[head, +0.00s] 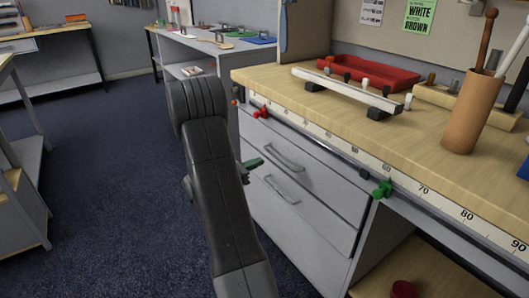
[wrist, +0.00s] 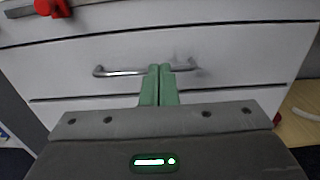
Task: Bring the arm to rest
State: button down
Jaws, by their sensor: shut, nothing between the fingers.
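My gripper (wrist: 159,85) shows in the wrist view with its two green fingers together and nothing between them. It points at the front of a grey drawer cabinet (wrist: 60,70). A metal drawer handle (wrist: 120,71) lies beyond the fingertips; whether they touch it cannot be told. In the head view my dark arm crosses the middle of the picture, and a green finger (head: 253,164) shows beside it, in front of the drawers. The rest of the gripper is hidden behind the arm there.
A wooden worktop (head: 280,82) with a ruler edge stands over the drawers. Red (head: 261,113) and green (head: 382,188) clamps stick out from its edge. On it are a red tray (head: 395,78), a white rail (head: 345,91) and a brown cup (head: 472,112). Blue carpet (head: 100,170) at left is clear.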

aim_at(294, 147)
dwell(0.4)
jog(key=b+x, duration=0.2)
jog(key=x, duration=1.1)
jog(key=shift+w+d, duration=0.15)
jog(key=shift+d, duration=0.15)
